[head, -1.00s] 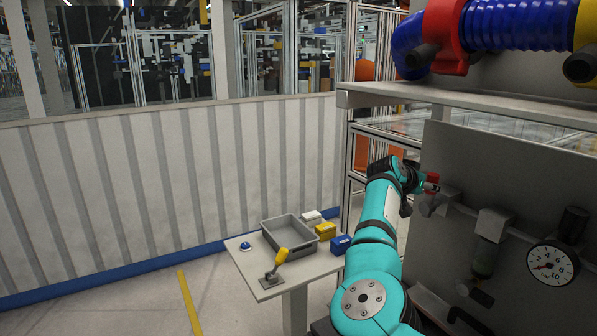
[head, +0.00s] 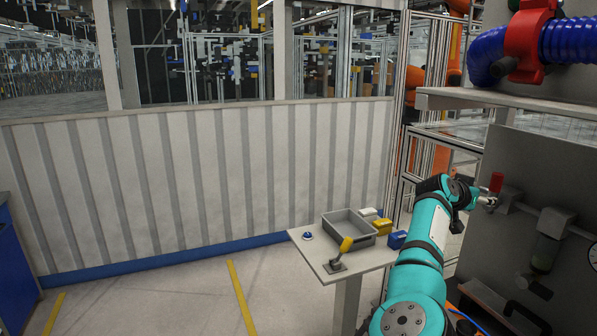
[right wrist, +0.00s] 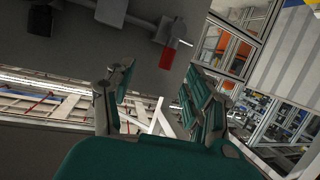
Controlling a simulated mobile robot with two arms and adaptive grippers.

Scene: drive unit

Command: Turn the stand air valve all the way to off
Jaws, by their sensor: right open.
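The stand air valve has a red handle (head: 496,182) on a grey pipe fitting at the left edge of the grey panel. The handle stands upright in the head view. In the right wrist view, which is upside down, the red handle (right wrist: 168,57) shows just beyond the space between my fingertips. My right gripper (head: 487,200) is beside the valve, just left of and below the handle. In the right wrist view my right gripper (right wrist: 158,78) is open with nothing between its fingers. Whether a finger touches the handle cannot be told. My left gripper is out of view.
A small table (head: 312,250) stands left of my right arm, with a grey bin (head: 350,240), a yellow-handled lever (head: 346,244) and small boxes. A shelf (head: 460,102) with a blue hose (head: 570,42) is above the valve. The floor at left is clear.

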